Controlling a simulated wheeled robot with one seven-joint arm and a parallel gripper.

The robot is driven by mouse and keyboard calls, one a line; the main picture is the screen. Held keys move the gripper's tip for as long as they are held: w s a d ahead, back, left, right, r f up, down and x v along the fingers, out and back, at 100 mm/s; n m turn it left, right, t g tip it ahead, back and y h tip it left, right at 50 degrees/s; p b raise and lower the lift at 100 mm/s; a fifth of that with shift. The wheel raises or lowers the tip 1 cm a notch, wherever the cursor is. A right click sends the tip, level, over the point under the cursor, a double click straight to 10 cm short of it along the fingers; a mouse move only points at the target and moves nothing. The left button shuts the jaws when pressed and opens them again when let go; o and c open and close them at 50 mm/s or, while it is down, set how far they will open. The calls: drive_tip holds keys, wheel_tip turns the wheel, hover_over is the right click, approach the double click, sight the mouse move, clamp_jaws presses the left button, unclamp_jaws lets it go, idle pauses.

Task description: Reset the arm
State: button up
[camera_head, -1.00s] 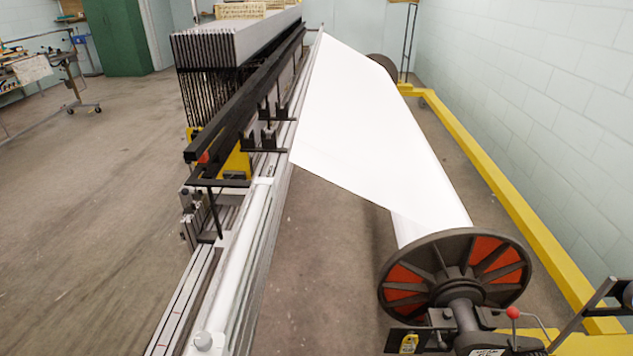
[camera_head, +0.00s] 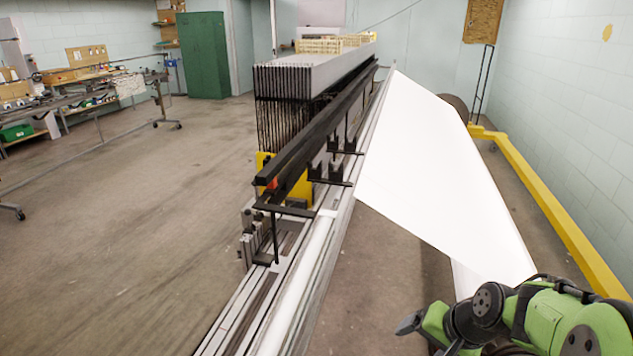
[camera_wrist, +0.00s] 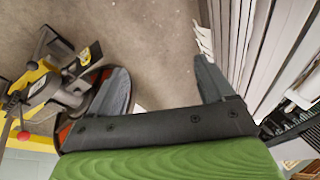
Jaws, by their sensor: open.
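My green and black arm shows at the lower right of the head view, in front of the white warp sheet (camera_head: 440,170). In the wrist view my gripper (camera_wrist: 163,88) has its two grey fingers spread wide apart, with nothing between them but bare floor behind. The left finger overlaps the beam's red and black flange (camera_wrist: 97,77). The right finger is beside the light metal rails of the loom in the picture. In the head view part of my gripper (camera_head: 408,322) shows at the arm's left end; its fingers are not clear there.
The long loom frame (camera_head: 330,225) with black bars and a grey frame stack (camera_head: 315,75) runs through the middle. A yellow floor rail (camera_head: 545,200) lies along the right wall. Open floor (camera_head: 130,240) lies on the left, with workbenches and a green cabinet (camera_head: 204,55) behind.

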drive_tip(key=s+a+r+n+h, duration=0.1)
drive_tip(key=s+a+r+n, duration=0.15)
drive_tip(key=s, duration=0.35)
drive_tip(key=s+a+r+n+t+h, duration=0.1)
drive_tip(key=s+r+n, duration=0.1)
drive_tip(key=s+r, duration=0.3)
drive_tip(key=s+a+r+n+h, duration=0.1)
drive_tip(key=s+a+r+n, duration=0.1)
drive_tip(key=s, duration=0.5)
wheel_tip(320, 180, up, 13)
drive_tip(key=p, duration=1.2)
drive_tip(key=shift+d, duration=0.15)
drive_tip(key=shift+w+f, duration=0.1)
drive_tip(key=shift+f, duration=0.05)
drive_tip(key=shift+d, duration=0.1)
